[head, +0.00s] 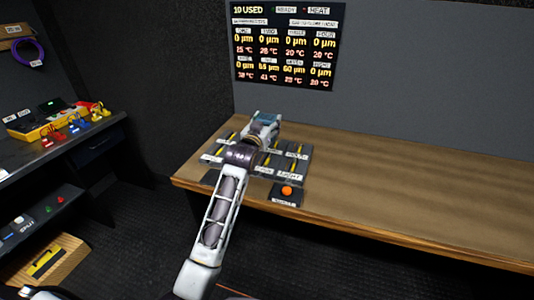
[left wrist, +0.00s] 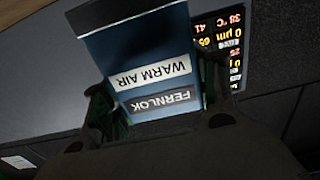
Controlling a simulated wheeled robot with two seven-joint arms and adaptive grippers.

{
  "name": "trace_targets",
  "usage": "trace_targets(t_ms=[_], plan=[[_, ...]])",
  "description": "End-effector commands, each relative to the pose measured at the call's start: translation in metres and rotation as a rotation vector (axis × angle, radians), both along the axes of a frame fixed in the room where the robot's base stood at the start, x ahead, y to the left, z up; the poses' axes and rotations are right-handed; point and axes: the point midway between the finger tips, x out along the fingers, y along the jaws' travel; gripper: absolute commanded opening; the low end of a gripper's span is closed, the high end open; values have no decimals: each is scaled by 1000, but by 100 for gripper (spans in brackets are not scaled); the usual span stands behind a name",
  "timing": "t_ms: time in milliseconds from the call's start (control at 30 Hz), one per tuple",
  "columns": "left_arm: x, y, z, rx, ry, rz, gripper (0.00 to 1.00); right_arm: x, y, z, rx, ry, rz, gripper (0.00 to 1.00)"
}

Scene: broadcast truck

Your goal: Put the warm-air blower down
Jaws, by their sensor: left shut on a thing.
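The warm-air blower (left wrist: 148,65) is a blue box with labels reading "WARM AIR" and "FERNLOK", upside down in the left wrist view. My left gripper (left wrist: 150,110) is shut on it, with a dark finger on either side. In the head view the left gripper (head: 262,135) is at the far end of my arm, over the labelled panel on the wooden bench. The blower (head: 266,122) shows there only in part, beyond my wrist. Whether it touches anything below cannot be told. My right gripper is not in view.
The panel (head: 296,160) carries several yellow-marked labelled slots, partly hidden by my arm. An orange button (head: 287,190) on a dark box stands at the bench's front edge. The wooden bench (head: 410,195) is clear to the right. A display (head: 284,45) hangs behind. A dark shelf (head: 90,130) holds equipment at left.

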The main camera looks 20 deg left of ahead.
Motion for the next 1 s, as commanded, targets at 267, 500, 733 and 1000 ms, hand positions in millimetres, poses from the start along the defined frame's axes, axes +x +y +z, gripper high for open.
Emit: trace_targets(t_ms=[267, 500, 733, 1000], plan=[[0, 0, -33, 0, 0, 0, 22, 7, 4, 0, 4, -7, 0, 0], [0, 0, -42, 0, -3, 0, 22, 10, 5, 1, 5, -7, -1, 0], [0, 0, -42, 0, -3, 0, 22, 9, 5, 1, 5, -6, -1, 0], [0, 0, -63, 0, 0, 0, 22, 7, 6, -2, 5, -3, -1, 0]])
